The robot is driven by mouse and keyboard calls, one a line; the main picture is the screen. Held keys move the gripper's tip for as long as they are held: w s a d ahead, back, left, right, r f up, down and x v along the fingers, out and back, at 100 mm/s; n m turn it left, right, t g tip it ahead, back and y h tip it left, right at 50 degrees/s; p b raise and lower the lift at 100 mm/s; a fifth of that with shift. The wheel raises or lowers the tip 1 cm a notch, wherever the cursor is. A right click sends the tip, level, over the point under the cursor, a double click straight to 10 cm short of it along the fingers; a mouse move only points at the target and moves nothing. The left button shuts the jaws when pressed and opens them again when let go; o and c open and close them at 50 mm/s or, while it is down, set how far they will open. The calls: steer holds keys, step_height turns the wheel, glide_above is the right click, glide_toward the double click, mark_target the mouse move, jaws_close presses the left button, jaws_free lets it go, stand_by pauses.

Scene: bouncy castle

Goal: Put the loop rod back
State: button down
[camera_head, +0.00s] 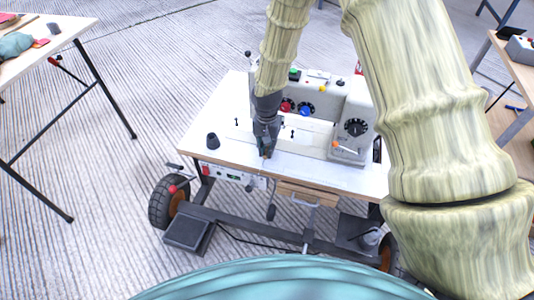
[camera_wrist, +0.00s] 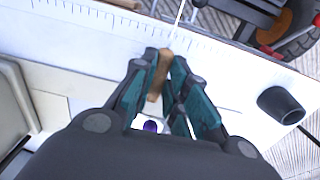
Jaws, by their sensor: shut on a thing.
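My gripper (camera_head: 265,150) is low over the front of the white sewing machine table (camera_head: 215,130). In the wrist view its fingers (camera_wrist: 166,62) are shut on the loop rod's brown wooden handle (camera_wrist: 157,78). A thin pale shaft (camera_wrist: 179,14) runs from the fingertips past the ruler-marked table edge (camera_wrist: 110,20). In the head view the rod is very small, and its far end is hard to make out. I cannot tell whether the rod touches the table.
A grey sewing machine (camera_head: 350,120) with dials stands at the back and right of the table. A dark cone (camera_head: 212,141) stands at the left, also in the wrist view (camera_wrist: 280,104). A drawer (camera_head: 306,195) is under the front edge. Other tables (camera_head: 70,30) stand apart.

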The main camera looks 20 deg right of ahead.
step_height(320, 180, down, 3)
steer(key=shift+r+b, duration=0.1)
steer(key=shift+b, duration=0.25)
steer(key=c, duration=1.4)
jaws_free()
step_height(320, 180, up, 12)
steer(key=p, duration=0.3)
